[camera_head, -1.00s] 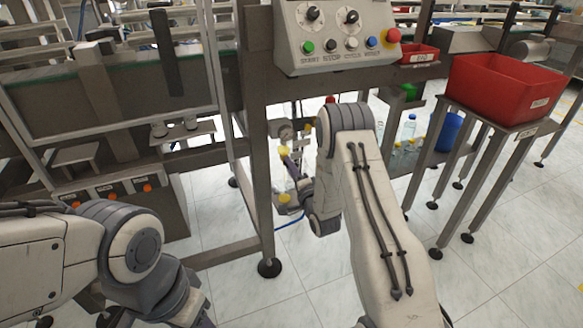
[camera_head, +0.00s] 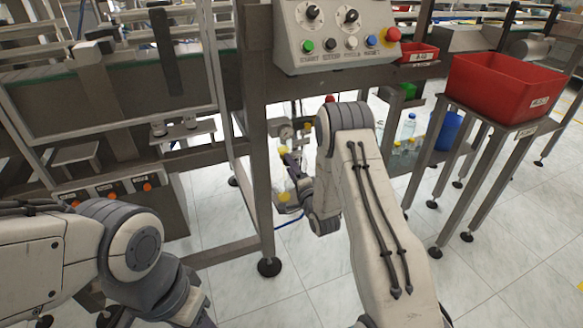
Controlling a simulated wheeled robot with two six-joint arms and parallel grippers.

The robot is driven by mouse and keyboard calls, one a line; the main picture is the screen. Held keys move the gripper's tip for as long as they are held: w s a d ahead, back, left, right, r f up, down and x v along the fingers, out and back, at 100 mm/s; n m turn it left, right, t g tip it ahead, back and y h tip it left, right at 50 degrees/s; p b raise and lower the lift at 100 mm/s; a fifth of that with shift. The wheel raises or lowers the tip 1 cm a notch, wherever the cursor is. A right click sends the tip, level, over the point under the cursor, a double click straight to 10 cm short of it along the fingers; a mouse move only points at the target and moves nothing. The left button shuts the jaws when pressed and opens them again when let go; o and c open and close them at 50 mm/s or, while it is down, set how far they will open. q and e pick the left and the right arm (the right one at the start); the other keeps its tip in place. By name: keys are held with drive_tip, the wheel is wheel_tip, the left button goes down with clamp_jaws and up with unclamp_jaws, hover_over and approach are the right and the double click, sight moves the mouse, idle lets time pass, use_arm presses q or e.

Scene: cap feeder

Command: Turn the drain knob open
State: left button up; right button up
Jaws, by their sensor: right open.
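My right arm reaches down and forward, and its small dark gripper (camera_head: 291,160) is at the fittings under the control box. The gripper is open. A round gauge-like part (camera_head: 286,133) is just above it, with a small yellow part (camera_head: 283,150) right by the fingertips. Another yellow part (camera_head: 284,197) is lower down. I cannot tell which of these is the drain knob, or whether the fingers touch or surround anything. My own forearm hides part of this area. My left arm is at the lower left, and its gripper is out of view.
A control box (camera_head: 335,35) with knobs and coloured buttons hangs above my right arm. A steel frame leg (camera_head: 262,200) stands just left of the gripper. A red bin (camera_head: 505,88) sits on a stand at right. Open tiled floor lies in front.

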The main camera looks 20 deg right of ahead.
drive_tip(key=s+p, duration=0.1)
drive_tip(key=s, duration=0.9)
drive_tip(key=shift+s+d+f, duration=0.15)
drive_tip(key=shift+s+f, duration=0.05)
drive_tip(key=shift+s, duration=0.1)
